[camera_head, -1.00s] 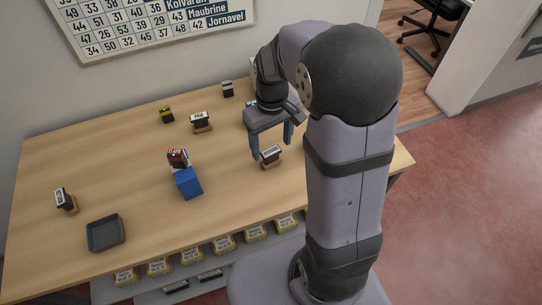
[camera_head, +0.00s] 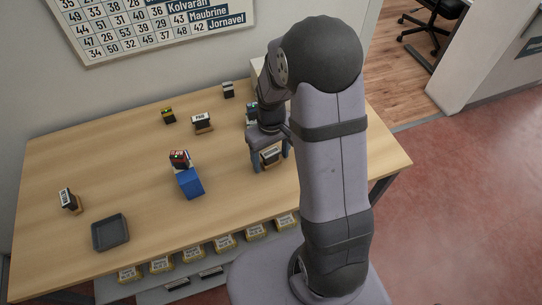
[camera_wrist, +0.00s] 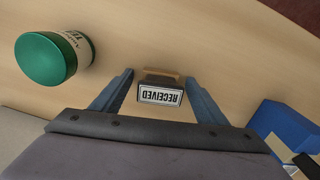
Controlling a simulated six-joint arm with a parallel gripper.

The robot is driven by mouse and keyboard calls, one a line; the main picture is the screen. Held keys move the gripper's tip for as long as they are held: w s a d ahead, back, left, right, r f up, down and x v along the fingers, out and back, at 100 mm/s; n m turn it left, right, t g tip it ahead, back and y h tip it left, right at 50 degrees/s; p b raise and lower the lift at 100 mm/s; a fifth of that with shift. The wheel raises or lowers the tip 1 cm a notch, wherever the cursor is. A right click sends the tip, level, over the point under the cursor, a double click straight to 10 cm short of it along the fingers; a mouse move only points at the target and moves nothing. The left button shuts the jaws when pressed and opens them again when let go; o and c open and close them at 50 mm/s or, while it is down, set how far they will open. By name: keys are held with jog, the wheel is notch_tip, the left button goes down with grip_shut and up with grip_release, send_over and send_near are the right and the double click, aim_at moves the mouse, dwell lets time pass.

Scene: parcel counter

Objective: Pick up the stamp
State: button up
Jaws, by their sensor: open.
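The stamp (camera_head: 271,154) is a dark block on a tan wooden part, standing on the table. In the wrist view its label reads "RECEIVED", upside down (camera_wrist: 160,95). My gripper (camera_head: 270,163) is open and low over it, with one blue-grey finger to each side. In the wrist view the stamp lies between the two fingers of my gripper (camera_wrist: 159,82), with a gap on both sides. In the head view my wrist hides part of the stamp.
A blue block (camera_head: 190,183) stands left of my gripper. A green-lidded tub (camera_wrist: 46,60) shows in the wrist view. Other stamps (camera_head: 202,122) stand farther back and left. A dark tray (camera_head: 110,233) lies front left.

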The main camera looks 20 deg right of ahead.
aim_at(271, 152)
jog(key=c, duration=1.1)
jog(key=shift+c, duration=0.2)
notch_tip(271, 152, up, 10)
jog(key=shift+b, duration=0.9)
jog(key=d+r+m+p, duration=0.1)
jog(key=d+r, duration=0.6)
jog(key=d, duration=0.7)
jog(key=shift+r+m, duration=0.2)
jog(key=shift+m, duration=0.4)
